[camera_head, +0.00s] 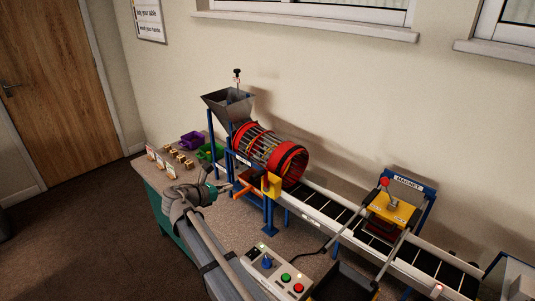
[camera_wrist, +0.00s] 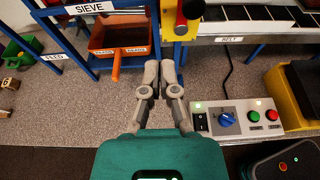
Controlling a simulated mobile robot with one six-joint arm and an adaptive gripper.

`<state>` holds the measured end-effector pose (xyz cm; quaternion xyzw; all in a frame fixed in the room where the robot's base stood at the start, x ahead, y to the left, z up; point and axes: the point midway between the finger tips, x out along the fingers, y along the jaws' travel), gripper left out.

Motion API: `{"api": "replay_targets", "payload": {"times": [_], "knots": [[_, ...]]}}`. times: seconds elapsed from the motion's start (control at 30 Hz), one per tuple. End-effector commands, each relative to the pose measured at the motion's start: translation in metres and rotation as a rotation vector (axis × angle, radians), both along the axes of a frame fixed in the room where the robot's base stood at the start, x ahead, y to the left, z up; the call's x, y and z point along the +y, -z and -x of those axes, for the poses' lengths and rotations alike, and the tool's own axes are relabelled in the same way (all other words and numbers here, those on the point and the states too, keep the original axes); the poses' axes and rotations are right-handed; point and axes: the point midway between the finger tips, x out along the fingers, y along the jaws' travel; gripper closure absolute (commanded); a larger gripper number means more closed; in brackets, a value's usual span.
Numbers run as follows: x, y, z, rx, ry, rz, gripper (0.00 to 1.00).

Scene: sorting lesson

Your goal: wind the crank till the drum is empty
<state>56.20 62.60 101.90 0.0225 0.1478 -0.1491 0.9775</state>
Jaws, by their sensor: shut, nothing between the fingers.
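The drum (camera_head: 270,150) is a barred cage with red end rings, lying on a blue stand below a grey hopper (camera_head: 228,104). I cannot tell what is inside it. A yellow part (camera_head: 271,186) stands at its near side. My gripper (camera_head: 229,188) is in front of the stand, apart from these parts. In the wrist view my gripper (camera_wrist: 159,68) is shut and empty.
An orange tray (camera_wrist: 122,38) sits under the SIEVE label. A conveyor belt (camera_head: 325,210) runs right beneath a yellow MAGNET unit (camera_head: 392,208). A control box (camera_wrist: 238,120) with a blue knob and green and red buttons lies at the right. Green and purple bins (camera_head: 192,140) stand left.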

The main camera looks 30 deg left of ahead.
Motion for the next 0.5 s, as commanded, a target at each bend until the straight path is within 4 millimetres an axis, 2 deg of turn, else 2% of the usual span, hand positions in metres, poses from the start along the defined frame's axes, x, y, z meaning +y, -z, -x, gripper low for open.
{"api": "replay_targets", "payload": {"times": [0.23,0.5], "knots": [[0.0076,0.0,0.0083,0.0,-0.014,0.0,1.0],[0.0076,0.0,0.0036,0.0,-0.017,0.0,1.0]]}}
